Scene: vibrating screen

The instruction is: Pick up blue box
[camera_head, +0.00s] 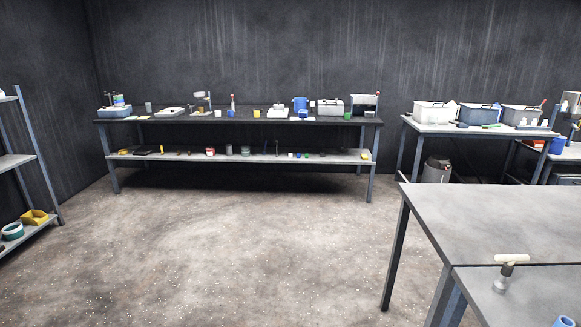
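Neither of my grippers is in view. Several blue things show, and I cannot tell which one is the blue box. A low blue tray-like box (115,112) holds some items at the left end of the long back bench. A rounder blue object (300,103) stands right of that bench's middle. Another blue container (557,146) is partly hidden at the right edge. The top of a small blue object (564,322) is cut off at the bottom right corner.
The long bench (240,121) has a lower shelf with small items. A nearer grey table (490,220) fills the lower right. A shelf rack (18,161) stands at the left. The middle floor is clear.

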